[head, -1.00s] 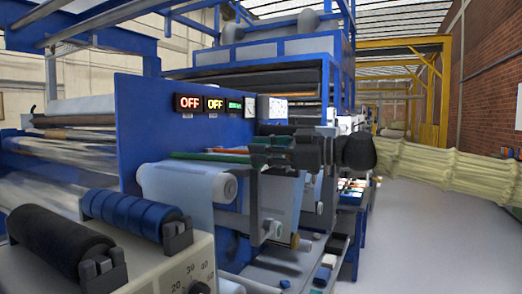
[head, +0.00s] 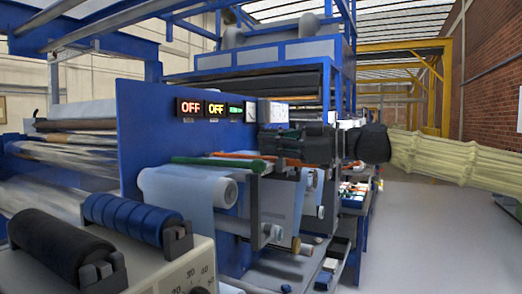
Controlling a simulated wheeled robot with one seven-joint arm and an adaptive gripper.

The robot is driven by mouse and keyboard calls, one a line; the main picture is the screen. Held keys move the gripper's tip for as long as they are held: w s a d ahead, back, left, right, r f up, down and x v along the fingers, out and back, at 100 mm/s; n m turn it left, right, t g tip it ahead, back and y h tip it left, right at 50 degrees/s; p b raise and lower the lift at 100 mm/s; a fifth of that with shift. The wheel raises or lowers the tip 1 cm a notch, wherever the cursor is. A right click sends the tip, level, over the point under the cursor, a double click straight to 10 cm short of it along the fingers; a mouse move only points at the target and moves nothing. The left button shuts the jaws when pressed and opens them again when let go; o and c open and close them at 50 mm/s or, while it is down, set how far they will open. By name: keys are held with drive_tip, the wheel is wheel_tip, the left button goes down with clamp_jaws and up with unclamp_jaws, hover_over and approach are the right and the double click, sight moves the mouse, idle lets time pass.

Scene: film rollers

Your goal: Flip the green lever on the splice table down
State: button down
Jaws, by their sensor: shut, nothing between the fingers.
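The green lever (head: 205,161) is a long thin bar. It lies nearly level across the front of the blue machine, above the pale film web (head: 175,186). Its right end shows just below and left of my gripper. An orange-red lever (head: 232,155) runs just behind it and passes behind my gripper. My gripper (head: 263,141) is dark, shut and empty, and reaches in from the right. I cannot tell whether it touches either lever. The splice table itself is not clearly distinguishable beneath the levers.
The blue side panel (head: 150,135) carries two OFF displays (head: 190,107) and dials. Black and blue rollers (head: 135,217) stand on a control box (head: 175,270) at the front left. Small trays (head: 355,195) lie beyond my gripper. The grey floor (head: 430,225) at right is clear.

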drive_tip(key=v, duration=0.6)
drive_tip(key=shift+d+f, duration=0.35)
drive_tip(key=shift+f, duration=0.2)
